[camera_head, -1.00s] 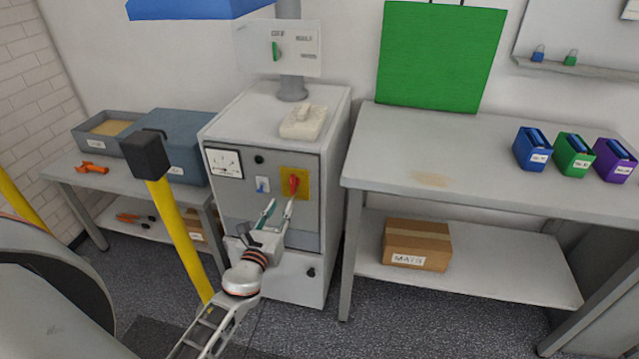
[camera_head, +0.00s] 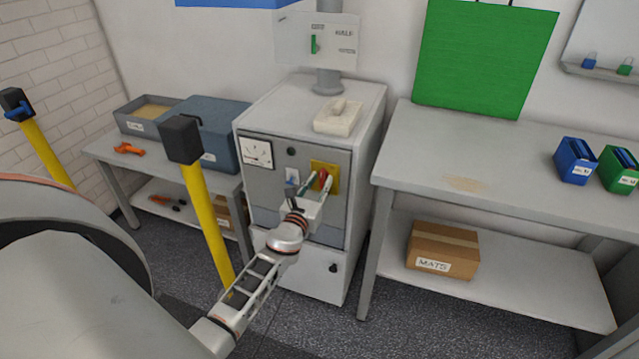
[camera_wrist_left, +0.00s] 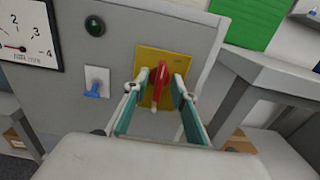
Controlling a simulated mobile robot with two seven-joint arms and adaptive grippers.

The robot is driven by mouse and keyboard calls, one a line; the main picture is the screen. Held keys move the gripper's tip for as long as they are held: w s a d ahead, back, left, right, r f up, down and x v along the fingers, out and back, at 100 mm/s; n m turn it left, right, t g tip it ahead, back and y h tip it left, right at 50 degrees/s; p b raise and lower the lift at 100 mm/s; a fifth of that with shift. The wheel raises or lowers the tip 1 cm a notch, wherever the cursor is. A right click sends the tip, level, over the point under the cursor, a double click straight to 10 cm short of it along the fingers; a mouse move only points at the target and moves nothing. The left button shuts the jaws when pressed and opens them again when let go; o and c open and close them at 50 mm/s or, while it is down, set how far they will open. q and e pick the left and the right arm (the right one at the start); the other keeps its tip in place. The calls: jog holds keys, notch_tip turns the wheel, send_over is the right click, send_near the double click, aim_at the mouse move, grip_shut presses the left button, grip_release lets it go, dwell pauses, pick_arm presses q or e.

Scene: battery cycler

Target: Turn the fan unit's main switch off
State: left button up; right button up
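The main switch is a red rotary handle (camera_wrist_left: 159,78) on a yellow plate (camera_wrist_left: 147,60), on the grey front panel of the fan unit cabinet (camera_head: 305,110). The handle looks roughly upright in the left wrist view, with a pale tip at its lower end. My left gripper (camera_head: 319,178) is at the switch and partly covers it in the head view. In the left wrist view its two fingers (camera_wrist_left: 156,86) are apart, one on each side of the red handle, with gaps visible. My right gripper is not in view.
A blue toggle switch (camera_wrist_left: 95,90), a dark round lamp (camera_wrist_left: 95,26) and a dial gauge (camera_head: 257,152) are left of the switch. A yellow post (camera_head: 207,220) stands in front, left of my left arm. A workbench (camera_head: 440,150) stands right of the cabinet.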

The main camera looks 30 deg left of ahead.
pick_arm(q)
jog(key=shift+c, duration=0.4)
grip_shut()
jog(key=shift+n, duration=0.3)
jog(key=n, duration=0.3)
jog(key=shift+a+n+b, duration=0.1)
jog(key=shift+n+b, duration=0.2)
jog(key=shift+b, duration=0.1)
jog(key=n, duration=0.4)
jog(key=shift+a+f+n+b, duration=0.1)
jog(key=shift+n+b, duration=0.2)
jog(key=shift+n, duration=0.1)
jog(key=n, duration=0.8)
jog(key=shift+a+f+n, duration=0.1)
jog(key=shift+f+n, duration=0.1)
jog(key=shift+n, duration=0.4)
